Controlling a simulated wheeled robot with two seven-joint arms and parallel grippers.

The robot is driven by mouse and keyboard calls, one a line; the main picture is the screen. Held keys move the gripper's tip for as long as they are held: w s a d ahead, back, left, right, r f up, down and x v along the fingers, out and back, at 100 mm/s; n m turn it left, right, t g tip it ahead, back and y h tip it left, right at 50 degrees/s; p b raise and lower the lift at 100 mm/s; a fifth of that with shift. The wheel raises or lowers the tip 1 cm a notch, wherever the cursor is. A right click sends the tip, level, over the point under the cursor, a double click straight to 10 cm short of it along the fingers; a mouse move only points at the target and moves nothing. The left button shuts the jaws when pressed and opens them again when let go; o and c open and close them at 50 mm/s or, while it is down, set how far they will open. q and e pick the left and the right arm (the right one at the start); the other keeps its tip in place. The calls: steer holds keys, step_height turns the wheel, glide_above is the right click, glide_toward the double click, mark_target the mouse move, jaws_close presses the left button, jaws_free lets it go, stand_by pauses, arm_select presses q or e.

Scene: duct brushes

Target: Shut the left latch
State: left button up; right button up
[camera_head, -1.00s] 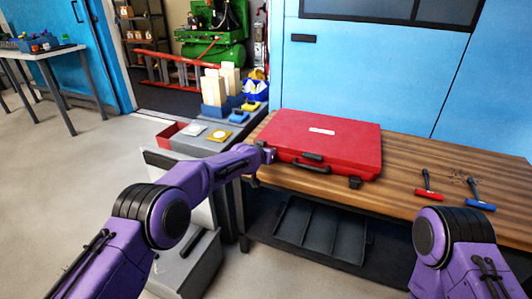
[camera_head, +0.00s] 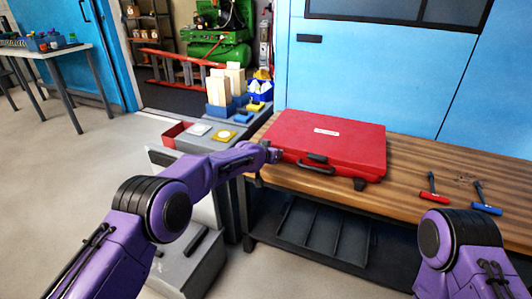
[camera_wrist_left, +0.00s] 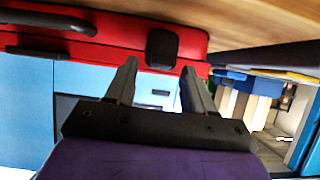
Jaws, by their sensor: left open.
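A red case (camera_head: 335,144) lies with its lid down on the wooden bench, its black handle (camera_head: 314,165) facing me. A dark latch (camera_head: 360,184) sits at the right of its front. My left gripper (camera_head: 273,153) is at the case's front left corner, and the left latch is hidden behind it in the head view. In the left wrist view, which is upside down, the black left latch (camera_wrist_left: 162,48) lies just beyond and between the open fingers (camera_wrist_left: 159,82). Nothing is held, and I see no contact. My right gripper is out of view.
The wooden bench (camera_head: 405,170) has a red-handled tool (camera_head: 432,190) and a blue-handled tool (camera_head: 484,204) at its right. Blue bins (camera_head: 222,109) and a red tray (camera_head: 177,134) stand left of the case. A blue cabinet (camera_head: 365,80) rises behind it.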

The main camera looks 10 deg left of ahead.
arm_select(q)
steer(key=p+v, duration=0.1)
steer(key=v, duration=0.8)
steer(key=shift+s+r, duration=0.15)
steer(key=shift+s, duration=0.1)
steer(key=shift+a, duration=0.1)
